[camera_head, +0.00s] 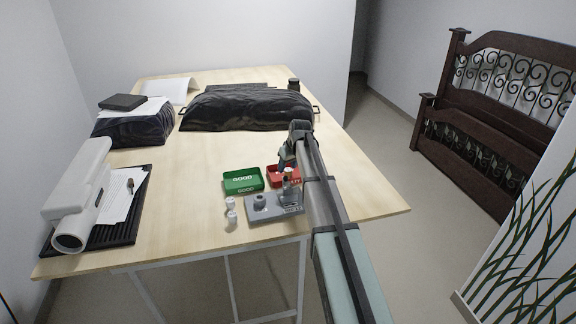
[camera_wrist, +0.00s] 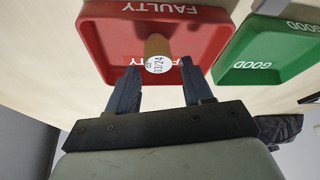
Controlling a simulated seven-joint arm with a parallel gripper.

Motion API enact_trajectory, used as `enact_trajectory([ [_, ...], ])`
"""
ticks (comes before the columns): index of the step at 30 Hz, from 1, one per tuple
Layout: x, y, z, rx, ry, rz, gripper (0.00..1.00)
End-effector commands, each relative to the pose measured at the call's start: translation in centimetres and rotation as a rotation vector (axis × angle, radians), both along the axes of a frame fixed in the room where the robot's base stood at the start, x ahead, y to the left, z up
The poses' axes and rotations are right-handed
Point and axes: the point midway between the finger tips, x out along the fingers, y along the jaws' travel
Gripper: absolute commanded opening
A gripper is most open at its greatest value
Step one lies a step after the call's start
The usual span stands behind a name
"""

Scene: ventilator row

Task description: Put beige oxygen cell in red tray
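The beige oxygen cell (camera_wrist: 156,49) shows in the wrist view with its white, printed end facing the camera. It appears against the floor of the red tray (camera_wrist: 105,45), which is marked FAULTY. My gripper (camera_wrist: 160,64) is open, with one finger on each side of the cell and red showing in the gaps. I cannot tell whether the cell rests on the tray floor or is just above it. In the head view the red tray (camera_head: 273,181) is partly hidden by my gripper (camera_head: 286,164) and a grey fixture.
A green GOOD tray (camera_head: 243,180) stands to the left of the red tray. A black-covered bundle (camera_head: 245,110) lies behind.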

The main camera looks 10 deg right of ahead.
Motion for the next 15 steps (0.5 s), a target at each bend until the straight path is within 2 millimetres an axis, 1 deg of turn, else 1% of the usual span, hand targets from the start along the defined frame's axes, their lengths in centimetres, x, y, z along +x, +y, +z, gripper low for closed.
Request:
enact_trajectory([
  [2,0.0,0.0,0.0,0.000,0.000,0.000,0.57],
  [10,0.0,0.0,0.1,0.000,0.000,0.000,0.57],
  [13,0.0,0.0,0.7,0.000,0.000,0.000,0.57],
  [15,0.0,0.0,1.5,0.000,0.000,0.000,0.57],
])
